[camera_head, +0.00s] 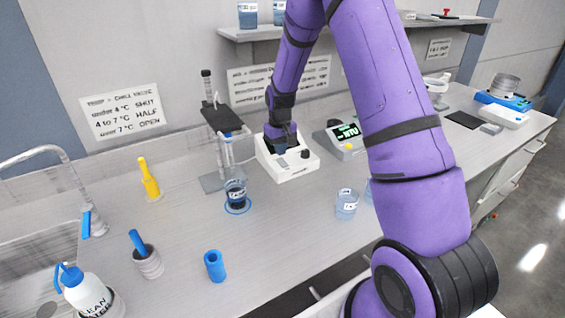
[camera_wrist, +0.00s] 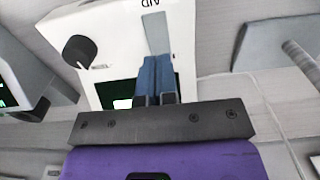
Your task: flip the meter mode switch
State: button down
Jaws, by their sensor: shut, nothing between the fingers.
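A white boxy meter (camera_head: 290,170) stands on the bench at the back middle, with a dark knob on its top face. In the wrist view the meter (camera_wrist: 113,48) shows a large black knob and a dark display partly behind my fingers. My gripper (camera_head: 281,148) is over the meter; its blue fingers (camera_wrist: 155,62) are shut together with nothing between them. Their tips lie over the meter's face in the wrist view; I cannot tell whether they touch it.
A second device with a lit green display (camera_head: 346,131) stands just right of the meter. A stand (camera_head: 222,150) and a dark-filled beaker (camera_head: 235,195) are to its left. A clear beaker (camera_head: 346,205) is in front. A shelf (camera_head: 270,33) hangs above.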

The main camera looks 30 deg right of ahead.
aim_at(280, 159)
jog(key=shift+f, duration=1.25)
dwell(1.0)
jog(key=shift+r, duration=3.55)
